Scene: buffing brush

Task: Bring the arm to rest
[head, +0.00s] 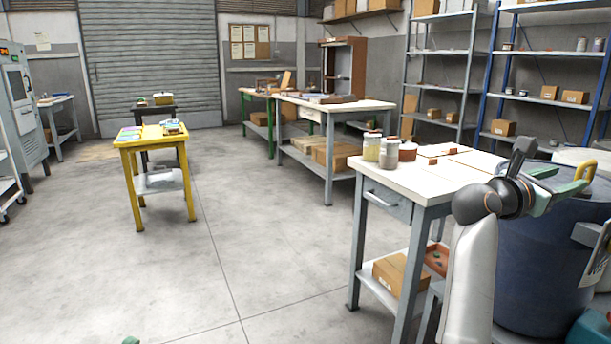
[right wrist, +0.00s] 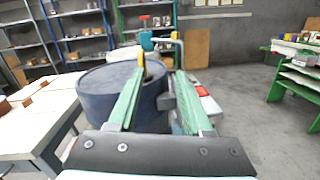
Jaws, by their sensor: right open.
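My right gripper (head: 577,178) is raised at the right of the head view, beside the near white-topped workbench (head: 432,178) and over a large dark blue drum (head: 540,265). In the right wrist view my right gripper (right wrist: 160,78) has its two green fingers well apart, with nothing held between them. The blue drum (right wrist: 95,88) shows behind and left of the fingers there. I cannot make out a buffing brush in either view. My left gripper cannot be made out; a tiny green bit (head: 131,340) at the bottom edge is too small to identify.
Jars (head: 371,146) and a brown pot (head: 407,151) stand on the near bench. A yellow table (head: 150,137) stands at left, with open floor (head: 270,230) between. Shelving (head: 550,52) lines the right wall. A green bench (right wrist: 290,85) is at right in the wrist view.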

